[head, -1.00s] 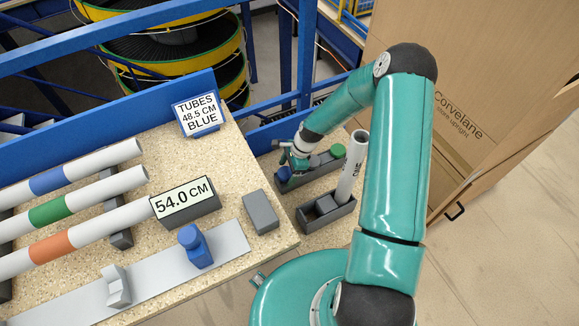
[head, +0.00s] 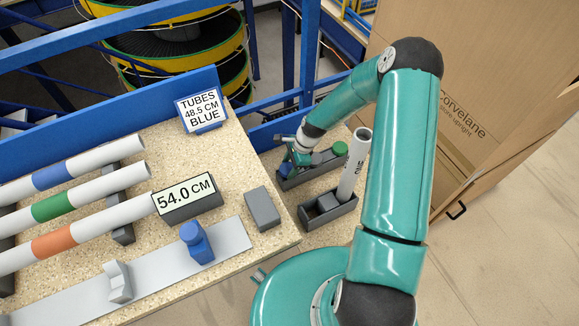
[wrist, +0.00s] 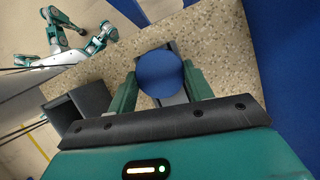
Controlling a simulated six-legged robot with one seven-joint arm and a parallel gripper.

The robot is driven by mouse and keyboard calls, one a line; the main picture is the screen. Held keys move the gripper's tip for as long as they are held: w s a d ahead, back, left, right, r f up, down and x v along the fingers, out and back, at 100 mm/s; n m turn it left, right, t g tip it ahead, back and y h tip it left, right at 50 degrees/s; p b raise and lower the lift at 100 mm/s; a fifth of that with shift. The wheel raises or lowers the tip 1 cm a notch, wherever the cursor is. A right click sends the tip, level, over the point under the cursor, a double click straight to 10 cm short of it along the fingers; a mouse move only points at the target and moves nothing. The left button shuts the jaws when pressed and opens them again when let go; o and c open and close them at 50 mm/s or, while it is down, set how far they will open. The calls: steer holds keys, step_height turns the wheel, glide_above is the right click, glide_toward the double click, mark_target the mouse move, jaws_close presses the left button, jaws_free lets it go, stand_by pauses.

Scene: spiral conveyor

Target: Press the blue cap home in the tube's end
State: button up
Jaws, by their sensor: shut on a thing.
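The blue cap (wrist: 160,72) sits between the two teal fingers of my gripper (wrist: 158,88) in the wrist view; the gripper is shut on it. In the head view my gripper (head: 297,158) is low over the grey cap rack (head: 318,176), at its left end. Only a little blue shows there, and I cannot tell if the cap touches the rack. The white tube (head: 354,165), with dark lettering, stands nearly upright in a dark grey holder (head: 343,217), to the right of my gripper. Its open end faces up, with no cap on it.
A green cap (head: 340,148) is at the rack's right end. The table at left bears banded tubes (head: 70,205), a 54.0 CM display (head: 187,198), a blue stop (head: 196,242) on a rail and a grey block (head: 263,208). A large carton (head: 470,90) stands at right.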

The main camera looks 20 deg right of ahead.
steer(key=shift+r, duration=0.95)
steer(key=shift+r, duration=0.15)
steer(key=shift+r, duration=1.85)
steer(key=shift+w+a+r+n+g, duration=0.1)
steer(key=shift+w+a+n+g, duration=0.05)
steer(key=shift+n, duration=0.3)
steer(key=shift+w+a+r+n+g, duration=0.1)
steer(key=shift+n+g, duration=0.05)
steer(key=shift+n, duration=0.3)
steer(key=n+g, duration=0.1)
steer(key=n, duration=0.1)
steer(key=w+r+n+h, duration=0.1)
steer(key=n, duration=0.2)
steer(key=a+r+n+g, duration=0.1)
steer(key=n, duration=0.1)
steer(key=shift+w+g, duration=0.25)
steer(key=shift+g, duration=0.05)
steer(key=shift+w+d+r+n+g+h, duration=0.25)
steer(key=shift+r+n+h, duration=0.35)
steer(key=shift+n, duration=0.95)
steer(key=shift+w+d+r+n+g+h, duration=0.15)
steer(key=shift+w+r+n+h, duration=0.35)
steer(key=shift+n, duration=1)
steer(key=shift+w+d+r+n+g+h, duration=0.15)
steer(key=shift+r+n+h, duration=0.55)
steer(key=shift+n, duration=0.85)
